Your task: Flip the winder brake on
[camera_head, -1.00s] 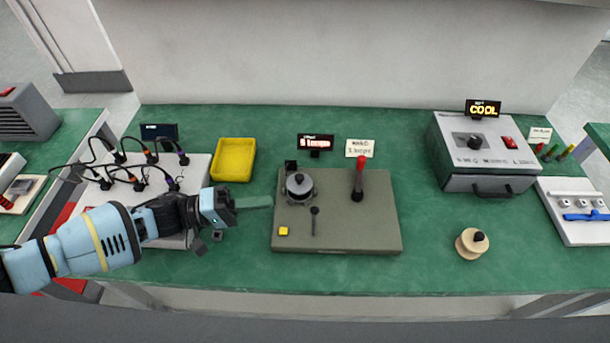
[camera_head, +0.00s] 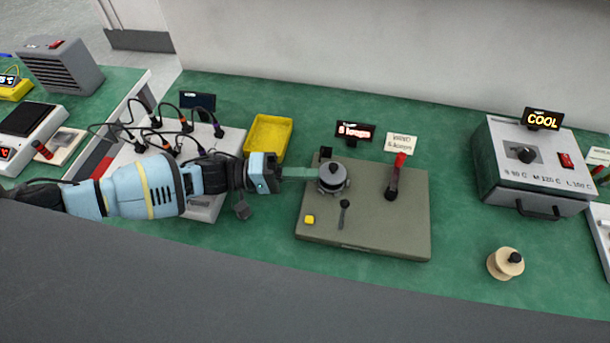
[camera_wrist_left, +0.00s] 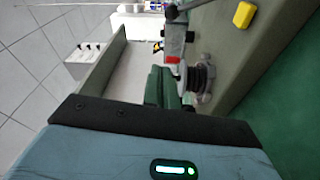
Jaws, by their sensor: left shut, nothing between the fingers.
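The winder is a grey-green board (camera_head: 375,232) on the bench. It carries a dark round drum (camera_head: 333,180) at its back left, a red-handled lever (camera_head: 397,173) to the right, a small black lever (camera_head: 344,212) in front and a yellow button (camera_head: 309,219) at the front left. I cannot tell for sure which lever is the brake. My left gripper (camera_head: 312,173) is shut and empty, its green fingers pointing right at the drum's left side; touching or apart is unclear. In the left wrist view the shut fingers (camera_wrist_left: 165,88) lie beside the drum (camera_wrist_left: 203,76). My right gripper is not in view.
A lit display (camera_head: 355,132) and a paper sign (camera_head: 401,143) stand behind the board. A yellow tray (camera_head: 269,138) and a cabled box (camera_head: 206,207) are at left. A wooden spool (camera_head: 505,263) and an oven-like box (camera_head: 532,166) are at right. Bench between them is clear.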

